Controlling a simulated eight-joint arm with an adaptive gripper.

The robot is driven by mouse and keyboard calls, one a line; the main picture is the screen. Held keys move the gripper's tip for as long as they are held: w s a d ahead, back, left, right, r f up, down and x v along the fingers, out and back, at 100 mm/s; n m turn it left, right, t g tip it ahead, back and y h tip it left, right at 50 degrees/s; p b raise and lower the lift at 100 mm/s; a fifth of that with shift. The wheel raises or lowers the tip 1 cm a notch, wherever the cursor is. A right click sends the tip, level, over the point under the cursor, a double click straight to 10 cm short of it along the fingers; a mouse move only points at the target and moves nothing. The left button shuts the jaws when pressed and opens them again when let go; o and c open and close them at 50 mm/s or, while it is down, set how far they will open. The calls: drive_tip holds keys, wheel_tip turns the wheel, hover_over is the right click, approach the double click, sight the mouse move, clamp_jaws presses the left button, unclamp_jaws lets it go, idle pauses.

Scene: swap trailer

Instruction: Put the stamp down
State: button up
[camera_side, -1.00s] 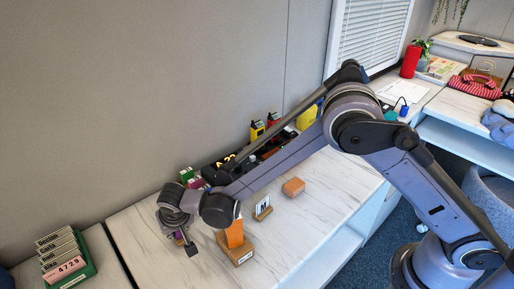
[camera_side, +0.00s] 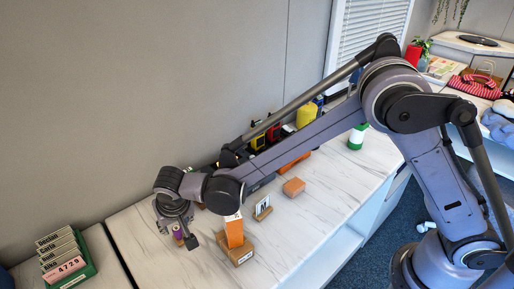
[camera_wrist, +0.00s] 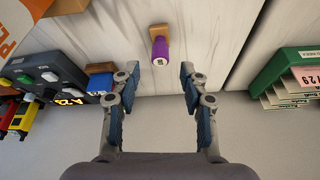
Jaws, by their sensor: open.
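The stamp (camera_wrist: 160,52) has a purple handle on a small wooden base. In the wrist view it appears to stand upright on the white wood-grain counter (camera_wrist: 215,30). My gripper (camera_wrist: 159,72) is open, with its two blue-padded fingers spread wide on either side of the stamp's line. The stamp lies just past the fingertips, and neither finger appears to touch it. In the side view, my gripper (camera_side: 186,241) hangs low over the counter's left part, and a bit of the purple handle (camera_side: 178,231) shows beside it, mostly hidden by the fingers.
A green tray of name cards (camera_side: 72,264) stands at left. An orange-and-white box (camera_side: 234,231) stands by a cardboard box (camera_side: 238,250) close right of my gripper. A dark keypad device (camera_wrist: 45,75) is near the wall. A brown block (camera_side: 293,187) lies on open counter.

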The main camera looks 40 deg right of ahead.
drive_tip(key=v, duration=0.5)
drive_tip(key=s+d+r, duration=0.2)
drive_tip(key=d+r, duration=0.3)
drive_tip(key=d, duration=0.3)
drive_tip(key=s+d+r, duration=0.2)
drive_tip(key=d+r, duration=0.3)
drive_tip(key=d, duration=0.4)
drive_tip(key=s+d+n+t, duration=0.1)
drive_tip(key=s+d+t, duration=0.1)
drive_tip(key=s+d, duration=1.1)
drive_tip(key=shift+d+f+n+t+y, duration=0.3)
drive_tip(key=shift+f+n, duration=0.1)
